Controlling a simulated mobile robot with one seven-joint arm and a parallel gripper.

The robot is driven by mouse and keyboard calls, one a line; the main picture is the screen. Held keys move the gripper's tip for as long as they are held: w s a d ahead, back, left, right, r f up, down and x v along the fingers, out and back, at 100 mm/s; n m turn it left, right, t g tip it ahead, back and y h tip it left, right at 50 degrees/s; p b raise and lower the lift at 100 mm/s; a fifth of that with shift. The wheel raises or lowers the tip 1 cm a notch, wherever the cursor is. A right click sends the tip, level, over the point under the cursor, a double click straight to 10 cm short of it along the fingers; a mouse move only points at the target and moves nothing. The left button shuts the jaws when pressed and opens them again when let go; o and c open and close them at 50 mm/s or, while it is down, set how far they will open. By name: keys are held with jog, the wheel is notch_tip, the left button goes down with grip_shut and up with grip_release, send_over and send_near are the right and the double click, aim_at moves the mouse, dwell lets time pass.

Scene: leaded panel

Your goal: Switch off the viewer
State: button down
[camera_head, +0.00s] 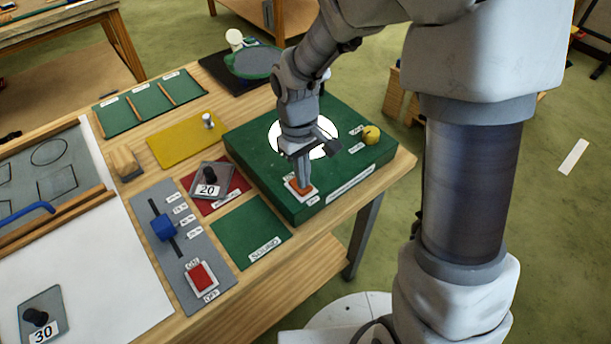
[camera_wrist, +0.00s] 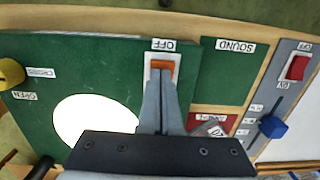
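The viewer is a green box (camera_head: 365,160) on the bench with a bright white round window (camera_head: 272,140), which also shows in the wrist view (camera_wrist: 95,122). Its orange rocker switch (camera_head: 299,187) sits in a white frame near the front left corner; in the wrist view the rocker (camera_wrist: 161,65) is next to an OFF label (camera_wrist: 163,44). My gripper (camera_head: 301,178) points down at the switch, with its fingers together. Their tips (camera_wrist: 161,84) are at or just over the rocker's edge; I cannot tell whether they touch. The fingers hide part of the switch.
A yellow knob (camera_head: 371,135) stands on the box's right side. Left of the box are a green pad marked SOUND (camera_head: 250,230), a grey panel (camera_head: 178,240) with a blue slider (camera_head: 163,228) and red switch (camera_head: 201,276), and a small pane marked 20 (camera_head: 211,180).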

jog(key=shift+w+a+f, duration=0.3)
jog(key=shift+a, duration=0.05)
jog(key=shift+w+r+p, duration=0.15)
jog(key=shift+r+p, duration=0.35)
notch_tip(320, 180, up, 14)
jog(key=p, duration=0.3)
jog(key=shift+f, duration=0.2)
